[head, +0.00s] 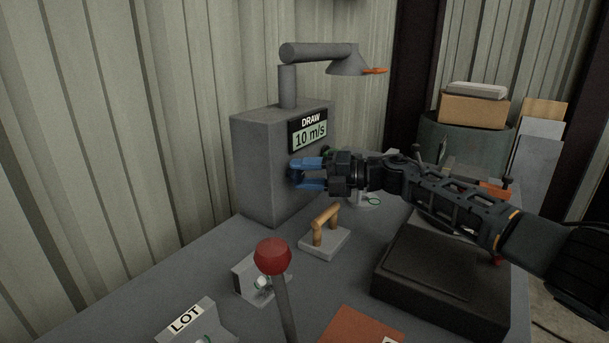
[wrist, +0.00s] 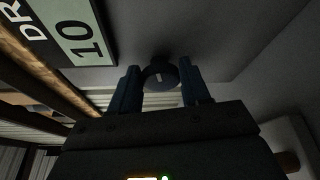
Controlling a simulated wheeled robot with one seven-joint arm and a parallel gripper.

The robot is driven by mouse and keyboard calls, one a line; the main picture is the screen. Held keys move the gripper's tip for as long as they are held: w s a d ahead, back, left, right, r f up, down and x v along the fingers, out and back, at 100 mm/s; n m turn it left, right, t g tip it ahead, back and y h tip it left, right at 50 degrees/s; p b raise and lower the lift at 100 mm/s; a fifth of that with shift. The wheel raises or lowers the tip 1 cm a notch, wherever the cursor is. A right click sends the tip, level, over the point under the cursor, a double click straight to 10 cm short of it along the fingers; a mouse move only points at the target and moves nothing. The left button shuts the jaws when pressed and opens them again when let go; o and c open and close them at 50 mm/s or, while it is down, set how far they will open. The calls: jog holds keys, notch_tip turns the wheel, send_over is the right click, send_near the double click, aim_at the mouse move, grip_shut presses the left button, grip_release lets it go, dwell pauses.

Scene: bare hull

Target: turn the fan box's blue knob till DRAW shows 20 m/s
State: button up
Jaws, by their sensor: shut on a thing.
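The grey fan box (head: 257,165) stands on the bench against the corrugated wall, with a pipe and hood on top. Its DRAW display (head: 309,132) reads 10 m/s; part of it also shows in the wrist view (wrist: 82,38). My gripper (head: 308,174) reaches in from the right to the box's front face, its blue fingers shut on the knob. In the wrist view the knob (wrist: 160,76) looks dark and round with a pale mark, between the two fingertips. In the head view the fingers mostly hide the knob.
A wooden-handled block (head: 325,232), a red ball-topped lever (head: 272,257) and a LOT label holder (head: 190,322) stand on the bench in front. A dark flat box (head: 440,275) lies under my arm. A drum (head: 465,145) with boxes stands behind.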

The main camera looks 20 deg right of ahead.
jog(key=shift+d, duration=0.1)
jog(key=o, duration=1)
jog(key=shift+b+v, duration=0.4)
jog(key=shift+v, duration=3.45)
